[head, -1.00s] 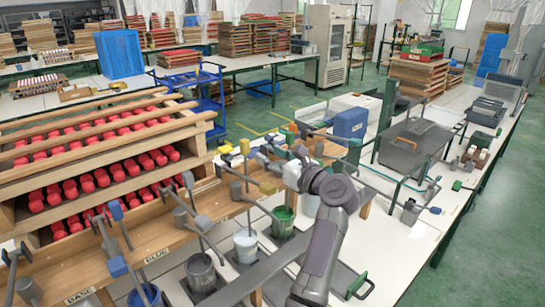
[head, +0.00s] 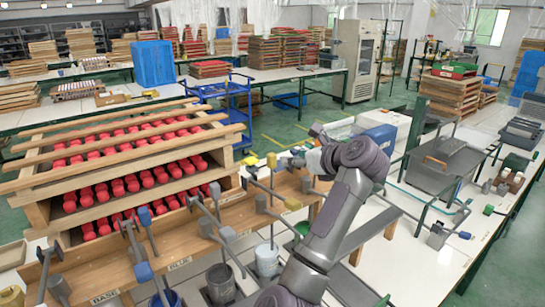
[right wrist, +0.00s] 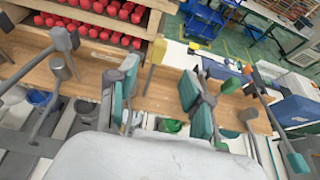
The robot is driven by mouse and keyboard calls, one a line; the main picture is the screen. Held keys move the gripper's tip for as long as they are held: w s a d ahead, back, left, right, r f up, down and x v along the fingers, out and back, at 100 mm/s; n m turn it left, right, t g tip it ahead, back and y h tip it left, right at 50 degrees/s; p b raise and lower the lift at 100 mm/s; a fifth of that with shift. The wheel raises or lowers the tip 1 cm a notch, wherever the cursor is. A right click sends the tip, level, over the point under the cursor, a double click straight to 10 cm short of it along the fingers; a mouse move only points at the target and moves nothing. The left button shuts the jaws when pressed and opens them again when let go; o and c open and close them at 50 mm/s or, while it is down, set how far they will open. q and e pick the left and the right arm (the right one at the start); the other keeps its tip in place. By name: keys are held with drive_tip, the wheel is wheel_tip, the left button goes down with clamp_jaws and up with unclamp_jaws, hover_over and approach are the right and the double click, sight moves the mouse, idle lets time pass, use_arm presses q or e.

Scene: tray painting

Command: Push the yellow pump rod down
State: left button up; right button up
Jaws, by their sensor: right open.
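A yellow handle block (right wrist: 157,50) stands up from a rod in the right wrist view, beyond and between the fingers of my right gripper (right wrist: 165,88). The fingers are spread, with nothing seen between them, and apart from the yellow block. In the head view, a small yellow block (head: 271,160) shows just left of my right gripper (head: 299,163). The rods' lower ends are partly hidden. My left gripper is out of view.
A wooden rack (head: 212,128) with rows of red cylinders stands at the left. Several grey- and blue-headed rods crowd the wooden beam (head: 176,262) beside paint pots (head: 267,262). A blue box (head: 380,138) and metal equipment (head: 440,160) stand on the right table.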

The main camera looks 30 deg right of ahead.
sight(274, 157)
drive_tip(key=p+x, duration=0.2)
drive_tip(key=x, duration=0.8)
drive_tip(key=shift+w+a+r, duration=0.1)
drive_tip(key=shift+p+x, duration=0.4)
drive_tip(key=shift+x, duration=0.45)
clamp_jaws()
